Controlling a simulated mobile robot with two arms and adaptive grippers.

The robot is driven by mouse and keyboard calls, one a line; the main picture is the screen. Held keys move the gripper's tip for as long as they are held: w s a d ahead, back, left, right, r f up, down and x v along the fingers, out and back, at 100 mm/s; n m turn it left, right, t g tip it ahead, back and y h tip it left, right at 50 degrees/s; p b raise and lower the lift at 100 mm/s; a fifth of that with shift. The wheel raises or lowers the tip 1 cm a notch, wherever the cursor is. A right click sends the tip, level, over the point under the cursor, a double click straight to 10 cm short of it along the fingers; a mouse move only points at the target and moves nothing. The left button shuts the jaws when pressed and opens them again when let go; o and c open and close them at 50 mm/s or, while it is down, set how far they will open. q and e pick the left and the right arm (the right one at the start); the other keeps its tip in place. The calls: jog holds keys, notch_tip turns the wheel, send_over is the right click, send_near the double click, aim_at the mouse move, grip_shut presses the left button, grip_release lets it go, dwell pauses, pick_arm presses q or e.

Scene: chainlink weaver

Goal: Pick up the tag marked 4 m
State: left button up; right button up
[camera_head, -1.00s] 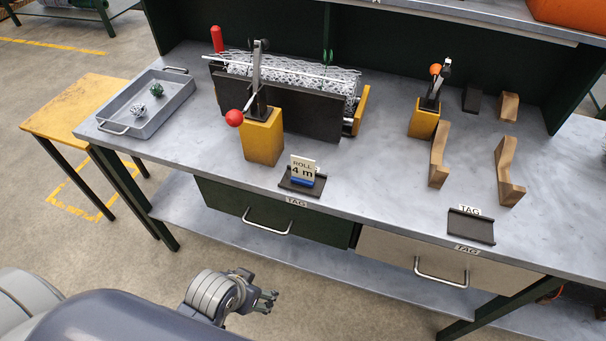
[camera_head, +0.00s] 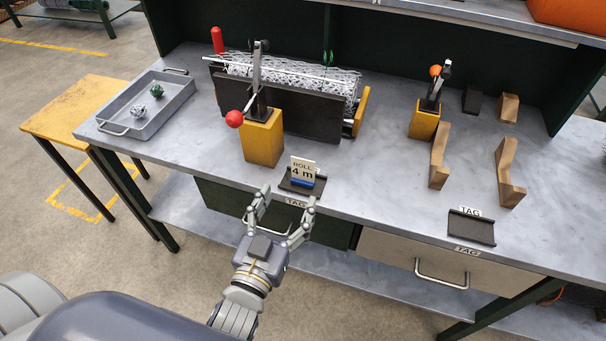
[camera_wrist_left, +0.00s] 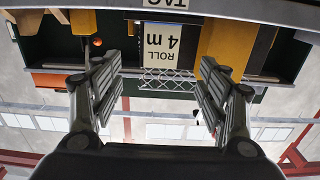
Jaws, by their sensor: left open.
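The tag marked "ROLL 4 m" (camera_head: 303,170) is a cream card with a blue lower edge. It stands upright in a dark holder (camera_head: 289,187) at the front edge of the workbench. In the left wrist view the tag (camera_wrist_left: 160,45) appears upside down, framed between the fingers. My left gripper (camera_head: 286,198) is open and empty, just in front of the bench edge and the tag, not touching it. Its open fingers also show in the left wrist view (camera_wrist_left: 160,75). My right gripper is not in view.
A yellow block with a red-knobbed lever (camera_head: 262,140) stands behind and left of the tag. An empty dark holder (camera_head: 472,227) lies at the right. A grey tray (camera_head: 126,126) sits at the left. Drawer handles (camera_head: 268,229) project below the bench edge.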

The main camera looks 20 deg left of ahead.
aim_at(303, 168)
pick_arm(q)
jog(key=w, duration=0.4)
jog(key=shift+w+r+p, duration=0.1)
jog(key=shift+w+p, duration=0.25)
jog(key=w+p, duration=0.1)
jog(key=w, duration=0.4)
jog(key=shift+d, duration=0.1)
jog(key=shift+w, duration=0.45)
jog(key=shift+s, duration=0.1)
jog(key=c, duration=1)
